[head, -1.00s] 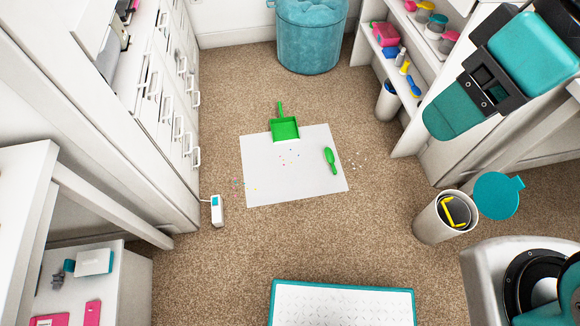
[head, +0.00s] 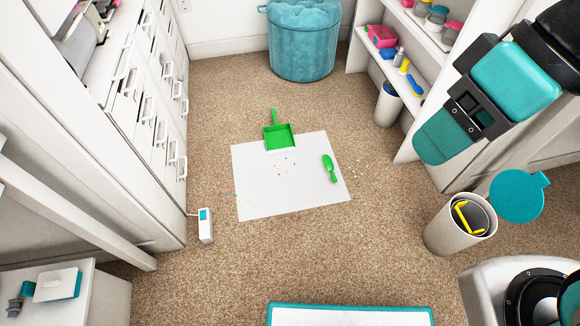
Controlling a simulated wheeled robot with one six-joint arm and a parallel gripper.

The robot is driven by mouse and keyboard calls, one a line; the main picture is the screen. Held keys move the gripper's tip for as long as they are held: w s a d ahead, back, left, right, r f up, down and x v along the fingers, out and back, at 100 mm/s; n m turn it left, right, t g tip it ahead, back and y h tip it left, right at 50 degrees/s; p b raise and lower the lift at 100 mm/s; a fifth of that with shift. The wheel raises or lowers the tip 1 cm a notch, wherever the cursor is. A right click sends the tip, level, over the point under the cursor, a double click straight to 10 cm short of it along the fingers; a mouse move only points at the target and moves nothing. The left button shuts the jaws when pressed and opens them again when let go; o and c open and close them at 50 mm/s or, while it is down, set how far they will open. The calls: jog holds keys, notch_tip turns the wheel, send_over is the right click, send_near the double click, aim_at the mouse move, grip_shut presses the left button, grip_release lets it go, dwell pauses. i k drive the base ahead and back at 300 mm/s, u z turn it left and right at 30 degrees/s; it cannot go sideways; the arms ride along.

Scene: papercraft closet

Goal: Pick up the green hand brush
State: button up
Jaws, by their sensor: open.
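The green hand brush (head: 329,168) lies on the right part of a white sheet (head: 262,197) on the carpet. Its narrower end points toward the bottom of the picture. A green dustpan (head: 279,138) lies at the sheet's far edge with its handle pointing away. Nothing touches the brush. Parts of my arm show at the upper right, well to the right of the brush and apart from it. I cannot make out my gripper's fingers in this view.
Small colored bits (head: 285,167) lie on the sheet, with pale crumbs right of it. A white device (head: 205,226) stands left. A bin (head: 452,236) with an open teal lid stands right. A teal stool (head: 302,45) is behind. A teal-edged board (head: 350,309) lies in front.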

aim_at(327, 164)
jog(key=k, duration=0.65)
jog(key=u, duration=0.25)
jog(key=i, duration=1.5)
jog(key=z, duration=0.35)
